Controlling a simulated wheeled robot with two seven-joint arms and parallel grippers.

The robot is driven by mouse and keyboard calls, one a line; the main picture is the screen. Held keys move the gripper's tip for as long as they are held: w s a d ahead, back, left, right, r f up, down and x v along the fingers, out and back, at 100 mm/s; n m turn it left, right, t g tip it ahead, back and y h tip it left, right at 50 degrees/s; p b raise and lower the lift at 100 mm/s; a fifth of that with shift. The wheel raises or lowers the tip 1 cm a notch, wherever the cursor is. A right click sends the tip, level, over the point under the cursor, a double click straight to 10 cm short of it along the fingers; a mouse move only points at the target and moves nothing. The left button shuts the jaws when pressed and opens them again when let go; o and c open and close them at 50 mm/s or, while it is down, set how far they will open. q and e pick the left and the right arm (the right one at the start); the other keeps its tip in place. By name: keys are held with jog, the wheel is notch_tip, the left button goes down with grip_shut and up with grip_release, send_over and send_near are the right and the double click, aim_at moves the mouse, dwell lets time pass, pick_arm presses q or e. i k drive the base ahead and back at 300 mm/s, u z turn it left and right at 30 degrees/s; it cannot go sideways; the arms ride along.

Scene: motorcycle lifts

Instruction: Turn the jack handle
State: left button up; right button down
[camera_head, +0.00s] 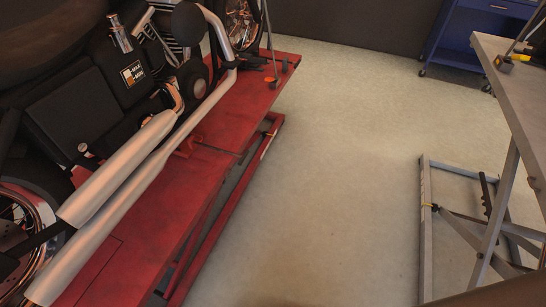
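I cannot single out a jack handle with certainty. A thin dark rod (268,38) stands up at the far right edge of the red motorcycle lift (200,172), with a small orange part (270,80) at its foot. A second rod rises by a yellow and black part (504,63) on the grey lift (520,100) at the right. Neither of my grippers shows in the head view, so whether they are open or shut is hidden.
A motorcycle with long silver exhaust pipes (130,165) rests on the red lift. The grey lift's base frame (426,220) lies on the floor at right. A blue wheeled cabinet (470,35) stands at the back right. The floor (340,160) between the lifts is clear.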

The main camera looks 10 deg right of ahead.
aim_at(243, 158)
jog(key=u, duration=1.65)
jog(key=k, duration=0.5)
jog(key=z, duration=1.05)
jog(key=i, duration=0.65)
jog(key=u, duration=0.8)
